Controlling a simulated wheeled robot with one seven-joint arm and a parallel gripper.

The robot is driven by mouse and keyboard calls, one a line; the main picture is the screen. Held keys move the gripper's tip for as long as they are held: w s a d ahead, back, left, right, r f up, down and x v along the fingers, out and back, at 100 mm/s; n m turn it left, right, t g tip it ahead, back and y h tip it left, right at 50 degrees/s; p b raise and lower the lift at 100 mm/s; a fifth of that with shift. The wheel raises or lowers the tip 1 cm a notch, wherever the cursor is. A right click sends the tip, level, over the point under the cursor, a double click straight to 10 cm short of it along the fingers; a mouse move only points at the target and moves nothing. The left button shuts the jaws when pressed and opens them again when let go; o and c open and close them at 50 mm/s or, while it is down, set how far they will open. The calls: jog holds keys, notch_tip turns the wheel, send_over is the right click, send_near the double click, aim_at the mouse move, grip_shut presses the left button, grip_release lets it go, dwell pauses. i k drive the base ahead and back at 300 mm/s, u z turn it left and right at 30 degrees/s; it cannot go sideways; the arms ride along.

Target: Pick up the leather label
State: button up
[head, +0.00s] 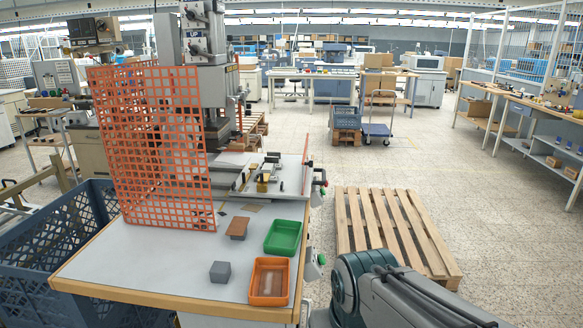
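A flat brown piece that looks like a leather label (268,283) lies inside the orange tray (287,297) at the front right of the machine table. A thicker brown block (238,228) and a thin tan piece (254,207) lie on the table behind it; I cannot tell whether either is also leather. My gripper is out of view. Only part of my arm shows at the bottom right, to the right of the table.
A green tray (283,238) stands behind the orange one, and a grey block (220,272) to its left. An orange mesh guard (152,145) and the stamping press (212,80) bound the back left. A blue crate (50,262) stands left, a wooden pallet (392,226) right.

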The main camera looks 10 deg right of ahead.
aim_at(238, 227)
jog(key=k, duration=0.25)
jog(key=z, duration=1.65)
jog(key=i, duration=1.25)
jog(key=u, duration=2.1)
